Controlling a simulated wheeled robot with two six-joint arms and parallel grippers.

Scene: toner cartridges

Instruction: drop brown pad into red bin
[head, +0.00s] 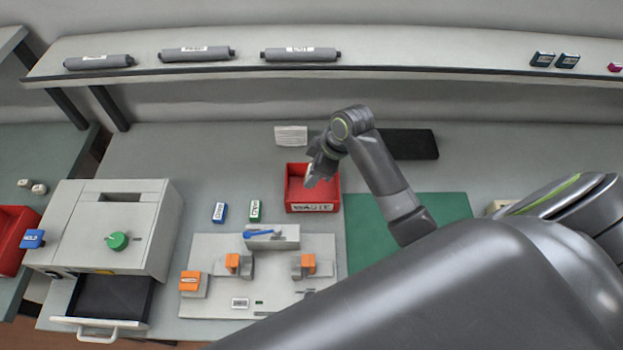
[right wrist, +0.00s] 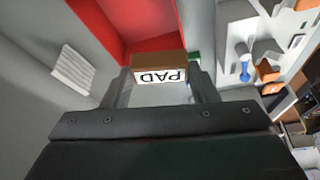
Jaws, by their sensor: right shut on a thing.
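The red bin (head: 294,187) with a "WASTE" label stands on the table, near the middle of the head view. My right gripper (head: 315,178) is over the bin's right part in the head view. In the right wrist view, the right gripper (right wrist: 160,88) is shut on the brown pad (right wrist: 158,62), which has a white "PAD" label. The red bin (right wrist: 150,22) shows just beyond the pad there. The pad cannot be made out clearly in the head view. My left gripper is not in view.
A white card (head: 291,136) and a black tray (head: 408,144) lie behind the bin. A blue block (head: 219,212) and a green block (head: 255,210) stand left of it. A fixture plate (head: 215,283) is in front. A green mat (head: 365,235) lies to the right.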

